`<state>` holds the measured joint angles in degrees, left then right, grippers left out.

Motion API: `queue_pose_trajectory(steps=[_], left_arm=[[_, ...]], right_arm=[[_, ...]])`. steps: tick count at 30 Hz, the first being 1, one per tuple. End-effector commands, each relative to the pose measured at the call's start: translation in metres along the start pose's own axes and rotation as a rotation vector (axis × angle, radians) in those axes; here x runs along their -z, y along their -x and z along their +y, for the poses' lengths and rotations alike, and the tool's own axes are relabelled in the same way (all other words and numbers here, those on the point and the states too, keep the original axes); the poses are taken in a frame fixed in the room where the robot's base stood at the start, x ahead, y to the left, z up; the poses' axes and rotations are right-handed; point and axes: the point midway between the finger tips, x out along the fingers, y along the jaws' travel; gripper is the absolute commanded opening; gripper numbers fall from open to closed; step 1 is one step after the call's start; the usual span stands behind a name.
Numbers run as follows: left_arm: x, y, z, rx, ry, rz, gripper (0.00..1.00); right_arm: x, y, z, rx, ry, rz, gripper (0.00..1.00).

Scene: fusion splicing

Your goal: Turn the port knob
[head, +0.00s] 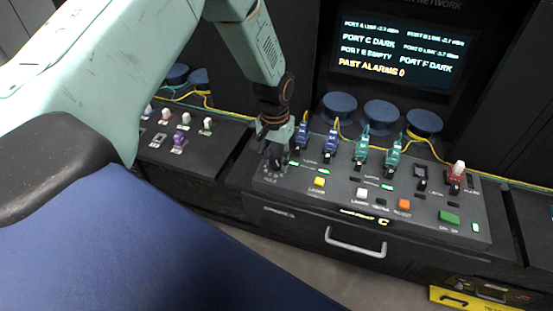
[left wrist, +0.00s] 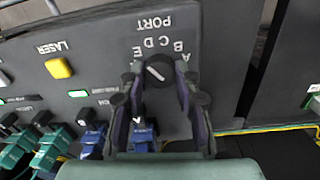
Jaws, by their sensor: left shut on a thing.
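The port knob (left wrist: 157,72) is a round black dial with a white slanted mark, under an arc of letters A to E and the word PORT, upside down in the left wrist view. The mark's upper-left end points to the D and E side; I cannot tell which letter exactly. My left gripper (left wrist: 160,84) has a finger on each side of the knob and is shut on it. In the head view my left gripper (head: 275,150) reaches down to the left end of the sloped console (head: 335,190) and mostly hides the knob. My right gripper is not in view.
Blue plugs (head: 331,143) and green plugs (head: 392,155) stand just right of the gripper, with yellow cables behind. A yellow LASER button (left wrist: 59,68) is close by. A screen (head: 400,52) lists port states and "PAST ALARMS 0". A drawer handle (head: 356,243) is below.

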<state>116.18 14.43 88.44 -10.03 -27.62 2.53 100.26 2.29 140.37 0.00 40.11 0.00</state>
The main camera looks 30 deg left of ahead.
Motion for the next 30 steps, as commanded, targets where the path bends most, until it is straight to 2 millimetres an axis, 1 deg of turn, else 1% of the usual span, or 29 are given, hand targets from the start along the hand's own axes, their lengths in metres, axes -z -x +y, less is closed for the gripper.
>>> queue_pose_trajectory(steps=[18,24,30], left_arm=[[0.001,0.0,0.0,0.001,-0.578,-0.015,0.01],[0.001,0.0,0.0,0.001,-0.73,-0.02,0.01],[0.002,0.001,0.0,0.001,-0.84,-0.023,0.01]], right_arm=[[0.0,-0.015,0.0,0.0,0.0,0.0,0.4],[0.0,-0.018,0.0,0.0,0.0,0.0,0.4],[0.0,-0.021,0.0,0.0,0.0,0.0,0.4]])
